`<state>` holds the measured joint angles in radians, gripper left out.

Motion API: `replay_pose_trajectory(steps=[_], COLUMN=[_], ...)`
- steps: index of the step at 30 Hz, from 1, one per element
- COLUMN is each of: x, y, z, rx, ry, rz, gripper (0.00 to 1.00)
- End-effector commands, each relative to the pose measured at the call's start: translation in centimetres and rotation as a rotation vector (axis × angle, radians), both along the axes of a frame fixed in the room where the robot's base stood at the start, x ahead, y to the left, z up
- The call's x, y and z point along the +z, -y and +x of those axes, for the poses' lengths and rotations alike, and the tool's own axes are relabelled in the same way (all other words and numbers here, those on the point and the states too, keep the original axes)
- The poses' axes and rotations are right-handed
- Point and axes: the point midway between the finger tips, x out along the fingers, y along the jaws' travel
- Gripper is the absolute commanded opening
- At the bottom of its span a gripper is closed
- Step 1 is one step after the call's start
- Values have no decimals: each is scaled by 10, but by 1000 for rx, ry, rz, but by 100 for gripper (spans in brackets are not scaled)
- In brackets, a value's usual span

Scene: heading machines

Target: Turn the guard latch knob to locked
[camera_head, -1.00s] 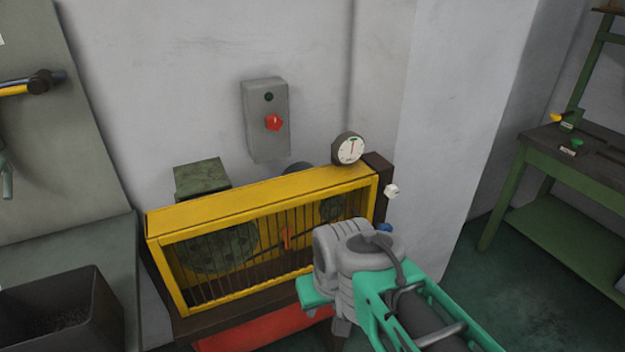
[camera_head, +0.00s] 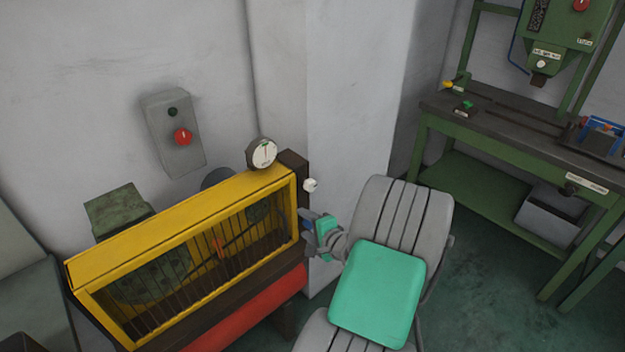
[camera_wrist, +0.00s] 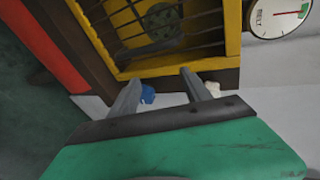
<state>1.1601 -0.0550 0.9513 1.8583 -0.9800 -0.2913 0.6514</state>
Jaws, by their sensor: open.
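The yellow barred guard (camera_head: 180,222) stands at lower left on a dark bench. At its right end are a white knob (camera_head: 310,185) and, lower, a blue knob (camera_head: 306,224). No readable label shows which is the guard latch knob. My gripper (camera_head: 310,232) is open at that end, close to the blue knob. In the wrist view, the blue knob (camera_wrist: 147,94) shows between the fingers, beside the left one. The white knob (camera_wrist: 213,88) lies outside the right finger. Contact with either cannot be told. Their turned positions are unclear.
A round dial (camera_head: 263,153) tops the guard's right end. A grey wall box (camera_head: 173,135) carries a red knob. An orange-red piece (camera_head: 217,246) shows behind the bars. A green workbench (camera_head: 500,140) stands at right, with open floor before it.

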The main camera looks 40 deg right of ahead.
Motion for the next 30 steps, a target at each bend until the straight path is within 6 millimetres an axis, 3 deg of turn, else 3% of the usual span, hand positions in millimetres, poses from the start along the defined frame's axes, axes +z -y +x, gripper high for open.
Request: replay_pose_trajectory(steps=[4,8,21,30], x=[43,61,53,51], y=[42,59,82,85], z=[2,3,69,73], rx=[-209,-289,-289,-291], ry=[214,310,313,312], rz=[135,198,200,198], gripper=[56,56,56,56])
